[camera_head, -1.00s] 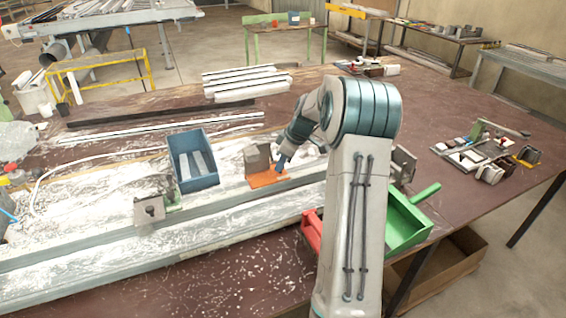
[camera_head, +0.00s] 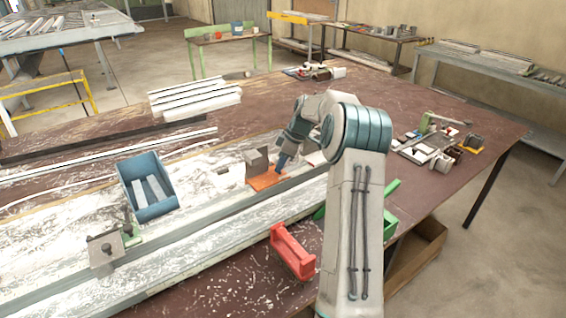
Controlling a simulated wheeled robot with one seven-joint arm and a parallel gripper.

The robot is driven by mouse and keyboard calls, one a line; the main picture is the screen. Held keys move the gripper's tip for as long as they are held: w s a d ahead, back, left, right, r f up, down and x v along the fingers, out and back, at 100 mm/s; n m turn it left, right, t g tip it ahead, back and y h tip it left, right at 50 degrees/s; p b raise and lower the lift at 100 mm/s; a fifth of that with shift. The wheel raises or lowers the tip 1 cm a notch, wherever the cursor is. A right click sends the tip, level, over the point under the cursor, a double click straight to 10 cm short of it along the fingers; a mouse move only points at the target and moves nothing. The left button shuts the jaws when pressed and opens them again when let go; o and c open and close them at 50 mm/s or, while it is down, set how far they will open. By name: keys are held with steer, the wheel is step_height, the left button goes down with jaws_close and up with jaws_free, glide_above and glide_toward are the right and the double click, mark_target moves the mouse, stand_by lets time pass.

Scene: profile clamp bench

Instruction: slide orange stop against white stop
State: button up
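The orange stop (camera_head: 268,179), an orange base plate with a grey-brown block (camera_head: 257,160) at its back, sits on the long pale, debris-strewn profile bed. My gripper (camera_head: 283,163) points down at the right end of the orange stop. It appears to touch or nearly touch it, but its fingers are too small and dark to tell open from shut. I cannot make out the white stop for sure. A whitish patch (camera_head: 314,159) shows just right of my gripper, partly behind my arm, which hides the bed farther right.
A blue bin (camera_head: 147,206) with pale strips stands left of the orange stop. A grey clamp block (camera_head: 104,253) with green parts is at the near left. A red holder (camera_head: 291,251) and a green tray (camera_head: 389,222) flank my arm. White profiles (camera_head: 194,98) lie behind.

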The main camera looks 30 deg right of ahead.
steer(key=shift+o, duration=1.1)
steer(key=shift+a, duration=0.1)
steer(key=shift+d+r, duration=0.2)
steer(key=shift+r, duration=0.05)
steer(key=b+v, duration=0.1)
steer(key=v, duration=1.2)
steer(key=shift+r, duration=0.2)
steer(key=shift+s+a, duration=0.1)
